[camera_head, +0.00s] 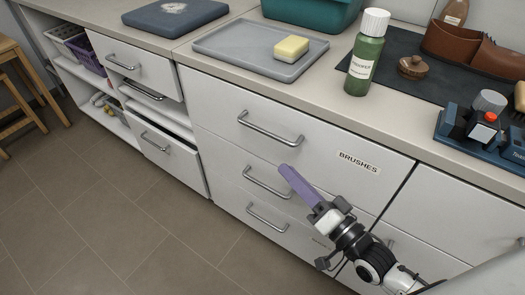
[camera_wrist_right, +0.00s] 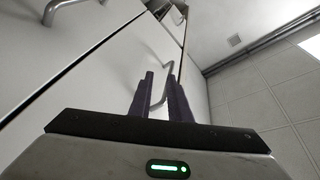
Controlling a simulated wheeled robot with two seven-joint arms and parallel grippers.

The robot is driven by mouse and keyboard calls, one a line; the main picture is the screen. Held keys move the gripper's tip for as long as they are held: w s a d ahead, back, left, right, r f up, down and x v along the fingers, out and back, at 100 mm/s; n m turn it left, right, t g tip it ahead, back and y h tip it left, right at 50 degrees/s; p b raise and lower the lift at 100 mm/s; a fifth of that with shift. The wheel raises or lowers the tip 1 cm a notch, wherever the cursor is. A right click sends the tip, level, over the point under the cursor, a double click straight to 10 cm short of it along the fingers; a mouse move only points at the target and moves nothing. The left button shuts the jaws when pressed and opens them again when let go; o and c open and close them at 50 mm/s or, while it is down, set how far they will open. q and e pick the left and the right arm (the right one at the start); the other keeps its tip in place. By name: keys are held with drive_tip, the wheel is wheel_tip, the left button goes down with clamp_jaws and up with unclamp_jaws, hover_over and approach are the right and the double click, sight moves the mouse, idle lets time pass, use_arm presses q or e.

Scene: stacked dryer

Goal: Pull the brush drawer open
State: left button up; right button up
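The brush drawer (camera_head: 215,100) is the wide white top drawer with the BRUSHES label (camera_head: 358,162). It is closed, and its metal bar handle (camera_head: 270,128) is unobstructed in the head view. My right gripper (camera_head: 284,170) has purple fingers and comes up from the lower right in front of the drawers. Its tips appear below the brush handle, near the middle drawer's handle (camera_head: 268,183). In the right wrist view the two fingers (camera_wrist_right: 161,82) stand apart, with a bar handle (camera_wrist_right: 166,70) showing between and beyond them; contact cannot be told. My left gripper is not in view.
A drawer (camera_head: 168,157) in the left cabinet stands partly out. The tiled floor (camera_head: 130,220) in front is clear.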

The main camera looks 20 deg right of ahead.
sight(268, 132)
drive_tip(key=shift+m+t, duration=0.7)
drive_tip(key=x, duration=0.3)
drive_tip(key=r+x, duration=0.1)
drive_tip(key=x, duration=0.3)
drive_tip(key=d+r+x, duration=0.1)
drive_tip(key=x, duration=0.3)
drive_tip(key=shift+w+a+r+b, duration=0.1)
drive_tip(key=shift+a+r+b, duration=0.05)
drive_tip(key=shift+r+b, duration=0.2)
clamp_jaws()
